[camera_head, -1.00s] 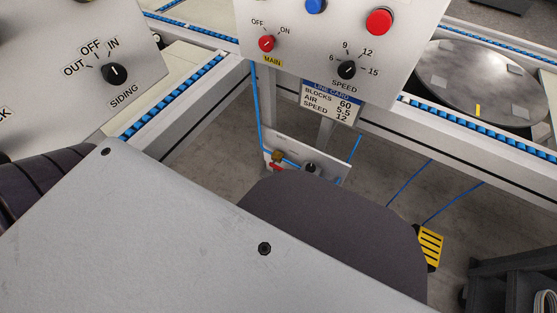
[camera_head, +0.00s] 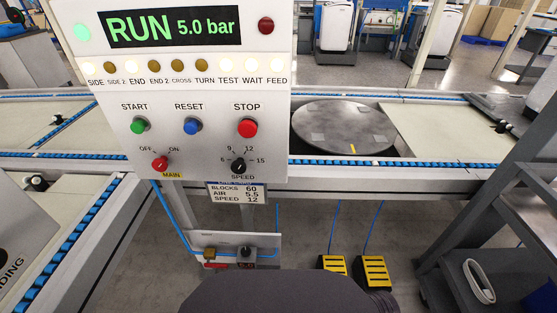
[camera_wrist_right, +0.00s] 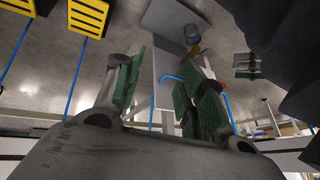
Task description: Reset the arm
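The control panel (camera_head: 195,90) stands in the head view, its display (camera_head: 172,28) reading RUN 5.0 bar. Below are a green START button (camera_head: 138,125), a blue RESET button (camera_head: 191,126) and a red STOP button (camera_head: 247,128). The red MAIN knob (camera_head: 160,163) and black SPEED knob (camera_head: 238,166) sit lower. My right gripper (camera_wrist_right: 160,78) shows in the right wrist view, its green-padded fingers apart and nothing visible between them. A small valve plate (camera_head: 235,248) hangs under the panel. My left gripper is in neither current view.
A round turntable plate (camera_head: 344,127) lies right of the panel among blue-edged conveyors (camera_head: 430,163). A dark grey frame (camera_head: 480,210) blocks the right side.

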